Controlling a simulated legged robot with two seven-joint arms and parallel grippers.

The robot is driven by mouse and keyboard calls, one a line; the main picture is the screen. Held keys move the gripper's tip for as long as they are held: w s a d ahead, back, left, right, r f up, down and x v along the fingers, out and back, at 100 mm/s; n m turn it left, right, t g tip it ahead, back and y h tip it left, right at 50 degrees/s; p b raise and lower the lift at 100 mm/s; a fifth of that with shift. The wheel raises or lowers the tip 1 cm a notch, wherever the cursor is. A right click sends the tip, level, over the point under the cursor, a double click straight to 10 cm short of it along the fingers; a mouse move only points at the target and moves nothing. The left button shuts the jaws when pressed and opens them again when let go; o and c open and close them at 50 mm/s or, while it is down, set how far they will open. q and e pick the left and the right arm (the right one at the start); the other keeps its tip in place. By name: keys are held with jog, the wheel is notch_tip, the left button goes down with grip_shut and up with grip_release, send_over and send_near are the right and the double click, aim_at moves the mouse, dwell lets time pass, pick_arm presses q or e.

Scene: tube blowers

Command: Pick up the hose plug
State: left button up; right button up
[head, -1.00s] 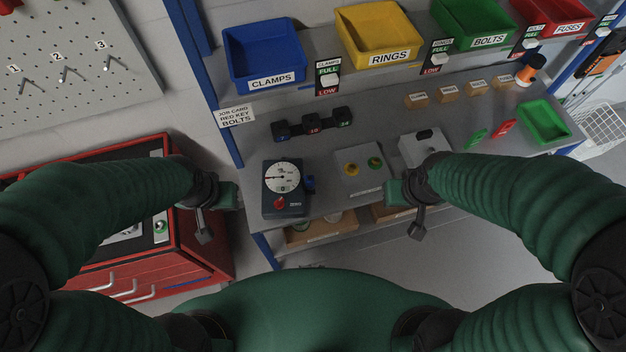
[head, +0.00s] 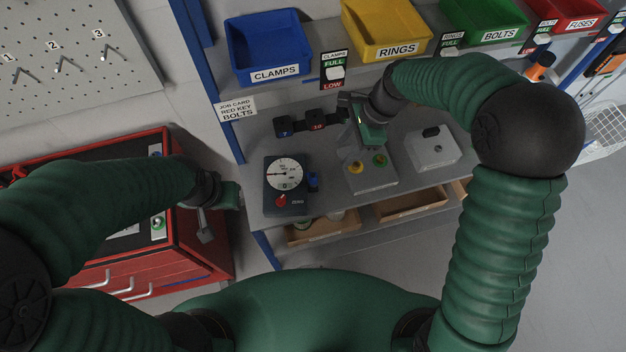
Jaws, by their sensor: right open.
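No part is clearly marked as the hose plug, so I cannot tell which one it is. A row of small black blocks with numbers (head: 300,124) sits on the bench; the rightmost block is hidden by my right gripper. My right gripper (head: 352,114) is open over the right end of this row; whether it touches is unclear. A grey box (head: 368,178) carries a yellow and a green knob. My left gripper (head: 205,228) hangs left of the bench; its jaws are unclear.
A grey box with a black top part (head: 432,148) stands at the bench's right. Blue (head: 268,50), yellow (head: 388,30) and green (head: 483,20) bins line the shelf above. A red tool cabinet (head: 190,255) stands left. My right arm hides the bench's far right.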

aim_at(314, 175)
jog(key=shift+m, duration=0.8)
jog(key=a+x, duration=0.1)
jog(key=x, duration=0.4)
jog(key=p+x, duration=0.1)
jog(key=x, duration=0.5)
jog(key=a+r+x, duration=0.1)
jog(key=x, duration=0.4)
jog(key=shift+s+a+f+p, duration=0.3)
jog(key=shift+a+f+p, duration=0.05)
jog(key=shift+a+f, duration=0.1)
jog(key=shift+w+f, duration=0.2)
grip_shut()
